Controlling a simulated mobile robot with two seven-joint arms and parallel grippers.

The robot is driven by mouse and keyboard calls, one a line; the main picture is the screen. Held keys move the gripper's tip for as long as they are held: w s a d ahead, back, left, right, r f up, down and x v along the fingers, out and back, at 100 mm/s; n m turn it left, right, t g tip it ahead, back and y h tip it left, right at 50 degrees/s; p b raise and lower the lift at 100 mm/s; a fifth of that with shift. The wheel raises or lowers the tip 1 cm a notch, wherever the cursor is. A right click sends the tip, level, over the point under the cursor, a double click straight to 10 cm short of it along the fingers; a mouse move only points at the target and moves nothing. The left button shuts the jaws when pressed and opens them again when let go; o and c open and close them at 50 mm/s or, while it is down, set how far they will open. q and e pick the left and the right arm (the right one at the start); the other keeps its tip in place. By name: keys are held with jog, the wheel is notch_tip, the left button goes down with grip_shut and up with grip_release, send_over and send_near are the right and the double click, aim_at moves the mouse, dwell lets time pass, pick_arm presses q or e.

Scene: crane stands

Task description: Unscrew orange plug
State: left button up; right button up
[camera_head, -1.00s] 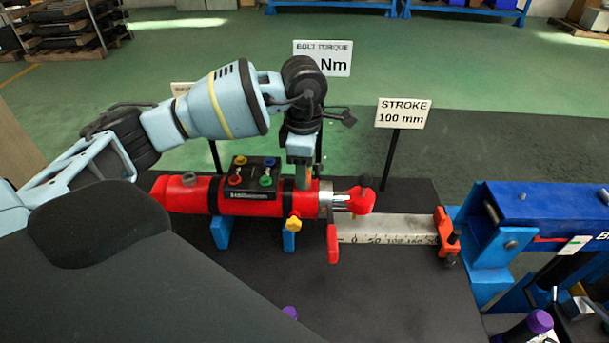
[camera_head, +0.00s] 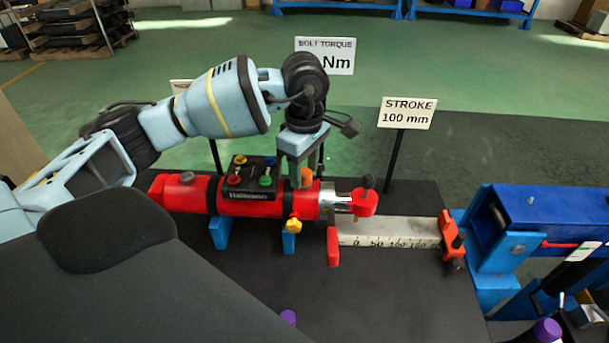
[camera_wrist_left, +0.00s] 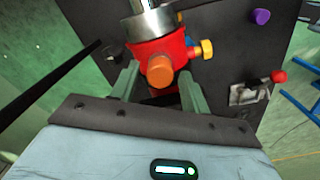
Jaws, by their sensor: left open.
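The orange plug (camera_head: 305,178) sits on top of the red cylinder (camera_head: 262,203), near its right end. In the left wrist view the orange plug (camera_wrist_left: 160,71) faces the camera, in the red body between the fingers. My left gripper (camera_head: 303,172) points down over the plug from above. Its fingers are open, one on each side of the plug; in the left wrist view the gripper (camera_wrist_left: 158,82) shows a gap beside the plug. Exact contact is hard to tell in the head view. My right gripper is not in view.
A black valve block (camera_head: 250,178) with coloured knobs stands left of the gripper. A yellow plug (camera_head: 293,226) is on the cylinder's front. A scale plate (camera_head: 390,230) lies right. Signs stand behind, including the stroke sign (camera_head: 405,113). A blue machine (camera_head: 550,213) is at right.

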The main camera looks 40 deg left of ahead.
pick_arm(q)
grip_shut()
jog(key=shift+r, duration=0.1)
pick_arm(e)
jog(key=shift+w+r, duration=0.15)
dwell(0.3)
pick_arm(q)
jog(key=shift+r+n, duration=0.1)
jog(key=shift+n, duration=0.3)
jog(key=n+p, duration=0.1)
jog(key=n, duration=0.2)
jog(key=shift+r+p, duration=0.15)
jog(key=shift+p, duration=0.25)
jog(key=shift+n, duration=0.7)
jog(key=shift+f, duration=0.2)
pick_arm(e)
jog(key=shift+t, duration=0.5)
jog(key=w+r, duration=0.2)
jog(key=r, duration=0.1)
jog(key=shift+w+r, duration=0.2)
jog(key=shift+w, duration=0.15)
